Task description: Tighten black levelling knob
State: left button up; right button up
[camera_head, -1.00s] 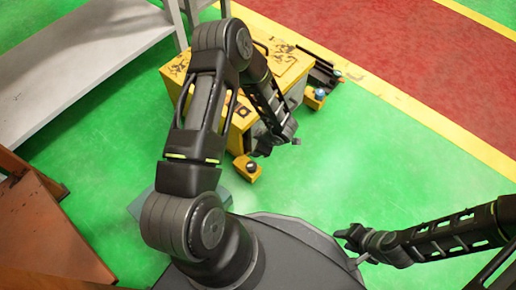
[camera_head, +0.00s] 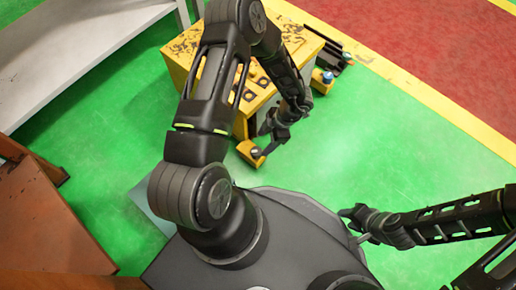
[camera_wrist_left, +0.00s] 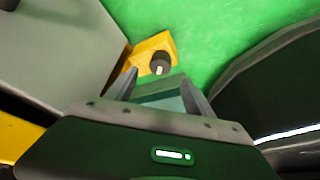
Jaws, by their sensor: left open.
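The black levelling knob (camera_head: 256,152) sits on a yellow foot (camera_head: 245,149) at the near lower corner of the yellow machine (camera_head: 252,100). In the left wrist view the dark round knob (camera_wrist_left: 160,63), with a pale mark on it, stands on the yellow foot (camera_wrist_left: 146,48) just past my fingertips. My left gripper (camera_head: 270,137) is open, close to the knob, pointing at it; its spread fingers (camera_wrist_left: 160,84) show in the wrist view with nothing between them. Whether it touches the knob is unclear. My right gripper (camera_head: 354,223) is far to the right, away from the machine; its jaws are too small to judge.
Another yellow foot with a blue-topped knob (camera_head: 325,78) is at the machine's right corner. A grey bench (camera_head: 80,55) stands at the left and a rusty orange piece (camera_head: 50,225) at the lower left. Green floor (camera_head: 390,150) right of the machine is clear.

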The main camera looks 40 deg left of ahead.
aim_at(256, 151)
pick_arm(q)
jog(key=b+x, duration=0.2)
jog(key=x, duration=0.4)
jog(key=shift+s+a+f+b, duration=0.1)
jog(key=shift+f+b, duration=0.15)
jog(key=shift+b, duration=0.15)
grip_shut()
